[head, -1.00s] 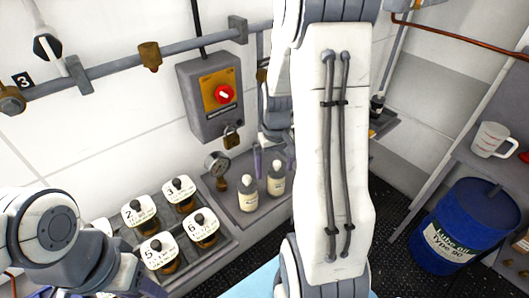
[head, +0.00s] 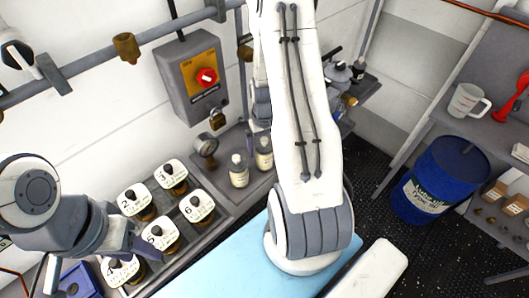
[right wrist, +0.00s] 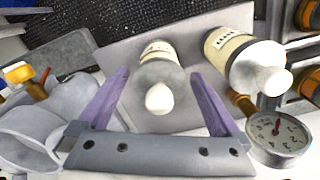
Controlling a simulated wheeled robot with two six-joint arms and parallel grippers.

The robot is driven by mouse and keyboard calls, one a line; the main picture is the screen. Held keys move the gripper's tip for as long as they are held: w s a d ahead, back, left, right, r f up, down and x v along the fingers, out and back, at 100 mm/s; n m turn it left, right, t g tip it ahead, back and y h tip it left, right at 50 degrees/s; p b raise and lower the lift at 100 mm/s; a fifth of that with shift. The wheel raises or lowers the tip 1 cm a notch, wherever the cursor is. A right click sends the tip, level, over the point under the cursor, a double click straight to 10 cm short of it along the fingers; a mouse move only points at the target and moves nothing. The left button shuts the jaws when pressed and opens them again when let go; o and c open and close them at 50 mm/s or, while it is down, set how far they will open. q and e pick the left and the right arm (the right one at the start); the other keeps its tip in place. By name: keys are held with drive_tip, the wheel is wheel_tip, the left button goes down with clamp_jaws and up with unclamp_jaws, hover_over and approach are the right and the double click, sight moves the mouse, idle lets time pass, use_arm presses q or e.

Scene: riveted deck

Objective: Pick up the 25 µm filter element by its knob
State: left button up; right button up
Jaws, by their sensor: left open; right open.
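Several filter elements with white numbered tops and black knobs stand in a grey rack at the lower left of the head view. Element 6 (head: 197,208), element 5 (head: 157,237), element 3 (head: 172,172), element 2 (head: 133,202) and element 4 (head: 120,269) show. Their smaller print is too blurred to tell which is 25 µm. My left gripper (head: 146,243) is open beside elements 4 and 5; its fingertips are partly unclear. My right gripper (right wrist: 160,76) is open, its purple fingers on either side of a white-capped bottle (right wrist: 158,72) in the right wrist view; my arm mostly hides it in the head view.
A second bottle (right wrist: 240,58) and a pressure gauge (right wrist: 278,137) are close to my right gripper. A switch box (head: 192,75) with a padlock hangs on the wall. A blue drum (head: 437,180) stands at right. A light-blue surface (head: 225,262) is clear in front.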

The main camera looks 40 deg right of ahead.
drive_tip(key=shift+f, duration=0.95)
drive_tip(key=c, duration=1.4)
drive_tip(key=shift+c, duration=0.3)
drive_tip(key=shift+r, duration=0.15)
